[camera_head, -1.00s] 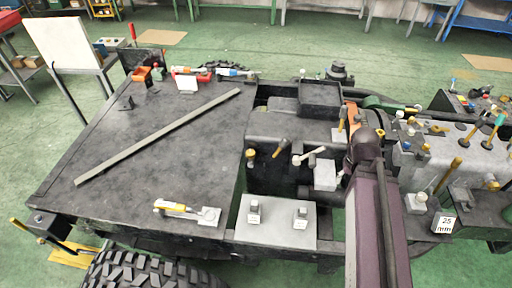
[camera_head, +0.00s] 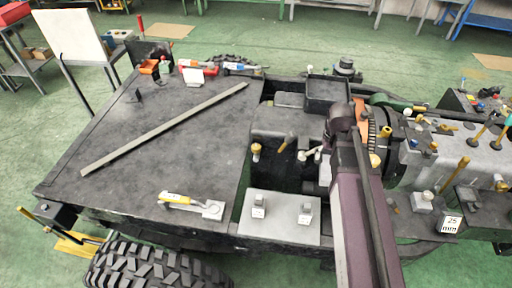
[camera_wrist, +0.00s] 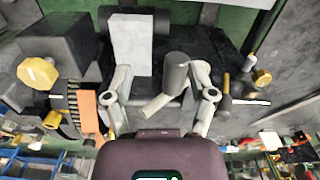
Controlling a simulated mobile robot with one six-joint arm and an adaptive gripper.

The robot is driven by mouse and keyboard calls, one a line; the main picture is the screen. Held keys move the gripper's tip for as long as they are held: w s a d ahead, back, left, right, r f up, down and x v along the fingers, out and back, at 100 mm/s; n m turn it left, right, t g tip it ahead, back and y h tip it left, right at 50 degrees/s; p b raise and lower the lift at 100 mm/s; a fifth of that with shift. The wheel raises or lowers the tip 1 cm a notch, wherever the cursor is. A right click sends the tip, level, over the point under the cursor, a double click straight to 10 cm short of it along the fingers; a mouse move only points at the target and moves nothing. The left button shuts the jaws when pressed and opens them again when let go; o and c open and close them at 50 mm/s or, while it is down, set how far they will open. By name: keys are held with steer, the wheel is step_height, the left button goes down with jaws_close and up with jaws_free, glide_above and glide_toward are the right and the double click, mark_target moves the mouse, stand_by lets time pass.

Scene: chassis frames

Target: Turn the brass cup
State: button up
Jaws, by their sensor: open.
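Several brass-coloured knobs are in view and I cannot tell for certain which is the brass cup. One cup-shaped brass piece (camera_head: 256,150) stands on the left part of the dark machine housing; what looks like the same piece is at the right in the wrist view (camera_wrist: 262,77). A brass hexagonal cap (camera_wrist: 37,73) sits on a dark block at the left in the wrist view. My gripper (camera_wrist: 162,82) is open, its fingers apart. A grey cylinder (camera_wrist: 176,72) and a pale lever (camera_wrist: 160,104) show between the fingers; contact cannot be told. My arm hides the fingertips in the head view.
A pale block (camera_wrist: 130,45) lies beyond the left finger. A hammer-like handle (camera_wrist: 225,93) stands close right of the right finger. A toothed gear (camera_head: 373,128) and an orange part (camera_wrist: 88,112) are beside the arm.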

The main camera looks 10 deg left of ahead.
steer(key=w+a+n, duration=0.1)
steer(key=w+a, duration=0.3)
steer(key=a, duration=0.3)
steer(key=w+a+n, duration=0.2)
steer(key=w+a, duration=0.3)
steer(key=a, duration=0.3)
steer(key=n+b, duration=0.1)
steer(key=n, duration=0.1)
glide_above(256, 146)
steer(key=f, duration=0.1)
steer(key=shift+s+f, duration=0.1)
steer(key=shift+f+b, duration=0.25)
steer(key=shift+b, duration=0.05)
step_height(256, 146, down, 13)
steer(key=b, duration=1.3)
steer(key=shift+f, duration=0.2)
